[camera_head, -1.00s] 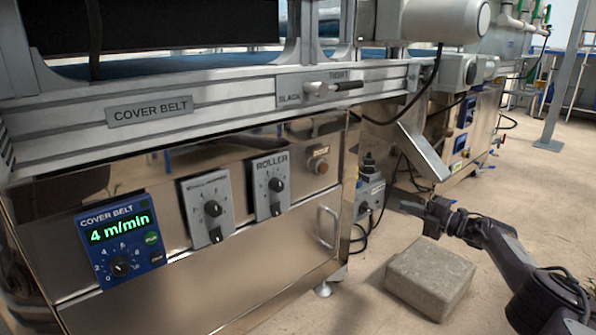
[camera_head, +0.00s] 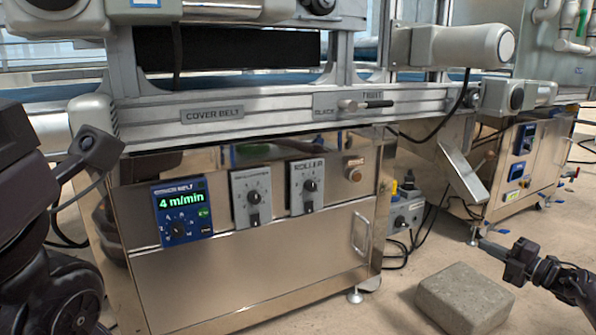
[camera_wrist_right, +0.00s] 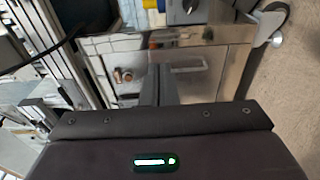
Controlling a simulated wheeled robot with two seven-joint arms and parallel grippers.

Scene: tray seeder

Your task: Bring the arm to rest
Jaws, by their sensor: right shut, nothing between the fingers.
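My right gripper (camera_head: 491,247) is at the lower right of the head view, above and behind the concrete block, with clear space around it. Its fingers are shut together with nothing between them. In the right wrist view the closed fingers (camera_wrist_right: 160,85) stand in front of the steel cabinet front. At the left edge of the head view part of my left arm shows, but I cannot make out the left gripper's fingers.
The steel machine cabinet (camera_head: 270,262) carries a blue cover belt panel (camera_head: 180,212) reading 4 m/min, a roller knob panel (camera_head: 307,186) and a tension lever (camera_head: 365,104). A concrete block (camera_head: 464,299) lies on the floor. A slanted metal chute (camera_head: 463,172) sticks out nearby.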

